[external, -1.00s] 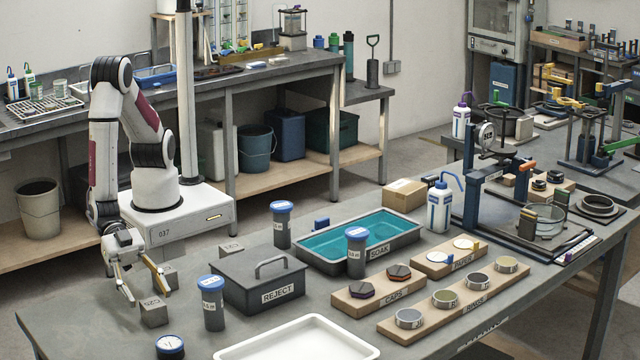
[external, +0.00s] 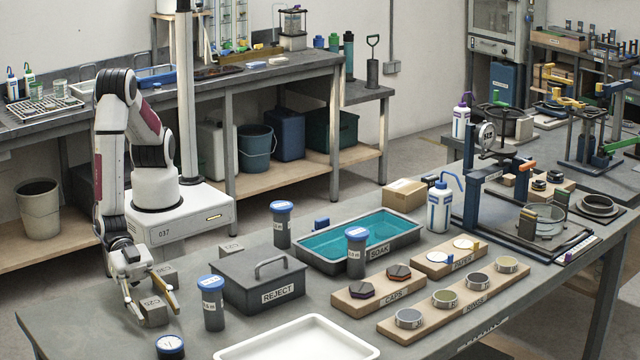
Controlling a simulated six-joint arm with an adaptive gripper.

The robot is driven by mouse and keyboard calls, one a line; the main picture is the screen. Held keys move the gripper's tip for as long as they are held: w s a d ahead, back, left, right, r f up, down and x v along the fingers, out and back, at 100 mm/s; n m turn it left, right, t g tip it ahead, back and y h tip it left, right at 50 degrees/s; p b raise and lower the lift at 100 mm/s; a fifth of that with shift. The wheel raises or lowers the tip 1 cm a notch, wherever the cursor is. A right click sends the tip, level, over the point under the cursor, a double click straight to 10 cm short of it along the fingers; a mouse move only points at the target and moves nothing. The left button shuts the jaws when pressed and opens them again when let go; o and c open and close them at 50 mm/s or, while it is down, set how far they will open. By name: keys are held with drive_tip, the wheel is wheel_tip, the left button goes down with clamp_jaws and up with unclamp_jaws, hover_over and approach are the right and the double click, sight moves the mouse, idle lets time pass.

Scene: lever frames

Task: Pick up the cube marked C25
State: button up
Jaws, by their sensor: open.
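The grey cube marked C25 (external: 153,312) sits on the table at the front left. My gripper (external: 157,312) is open and low over it, with one finger on the cube's left side and the other on its right. Whether the fingers touch the cube I cannot tell. A second marked grey cube (external: 164,269) stands just behind, partly hidden by my gripper. A third grey cube (external: 231,250) stands farther back, behind the reject box.
A blue-lidded jar (external: 212,303) stands close to the right of the cube. A round blue-topped dial (external: 170,346) lies in front. The dark REJECT box (external: 258,283) and a white tray (external: 300,340) are to the right. Bare table lies left.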

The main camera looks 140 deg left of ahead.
sight(155, 305)
drive_tip(key=c, duration=1.4)
drive_tip(key=shift+r, duration=0.25)
drive_tip(key=shift+r, duration=4.8)
